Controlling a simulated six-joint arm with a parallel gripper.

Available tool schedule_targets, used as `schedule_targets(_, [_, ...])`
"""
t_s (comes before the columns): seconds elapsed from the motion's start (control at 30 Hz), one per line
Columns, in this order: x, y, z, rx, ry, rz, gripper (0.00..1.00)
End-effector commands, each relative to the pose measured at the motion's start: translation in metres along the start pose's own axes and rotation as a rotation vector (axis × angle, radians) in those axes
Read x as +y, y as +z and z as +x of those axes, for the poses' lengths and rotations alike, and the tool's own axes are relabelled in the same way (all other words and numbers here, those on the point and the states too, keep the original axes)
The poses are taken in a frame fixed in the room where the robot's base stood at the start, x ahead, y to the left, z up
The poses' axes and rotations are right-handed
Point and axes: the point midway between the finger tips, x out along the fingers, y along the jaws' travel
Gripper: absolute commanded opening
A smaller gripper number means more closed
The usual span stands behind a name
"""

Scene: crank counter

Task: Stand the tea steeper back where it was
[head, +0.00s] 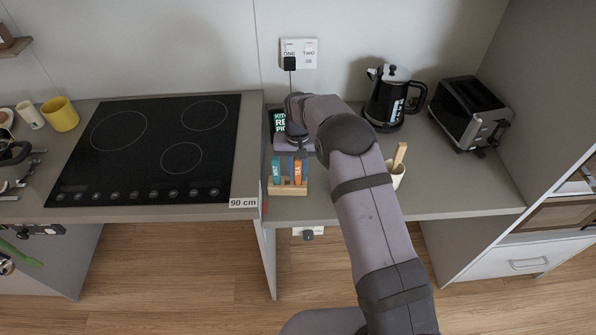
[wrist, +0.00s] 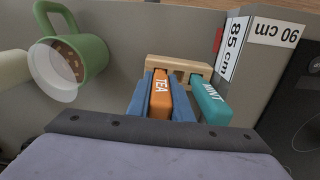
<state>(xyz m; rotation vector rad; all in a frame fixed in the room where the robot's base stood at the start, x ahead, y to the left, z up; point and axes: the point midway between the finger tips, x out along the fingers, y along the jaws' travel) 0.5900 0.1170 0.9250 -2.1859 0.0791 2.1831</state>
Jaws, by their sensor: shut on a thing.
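The tea steeper is an orange bar marked TEA (wrist: 160,98), also visible in the head view (head: 298,169). My gripper (wrist: 163,92) has its two blue fingers closed on the steeper's sides; in the head view it points down over the rack (head: 289,158). A small wooden rack (wrist: 172,64) stands on the counter, and it also shows in the head view (head: 288,188). The steeper's far end is at the rack; I cannot tell whether it sits in a slot. A teal bar marked MINT (wrist: 211,103) stands in the rack beside it, apart from my fingers.
A green mug-like container (wrist: 88,48) stands beside the rack in the wrist view. A cream cup (head: 398,174), black kettle (head: 388,105) and toaster (head: 468,112) are to the right. The black hob (head: 150,150) lies left, past a 90 cm label (head: 243,202).

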Motion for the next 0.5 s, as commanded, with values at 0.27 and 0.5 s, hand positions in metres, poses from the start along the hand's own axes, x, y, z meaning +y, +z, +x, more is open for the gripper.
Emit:
schedule_targets(0.27, [0.0001, 0.0002, 0.0028, 0.000, 0.000, 0.000, 0.00])
schedule_targets(0.5, [0.0001, 0.0002, 0.0026, -0.001, 0.000, 0.000, 0.41])
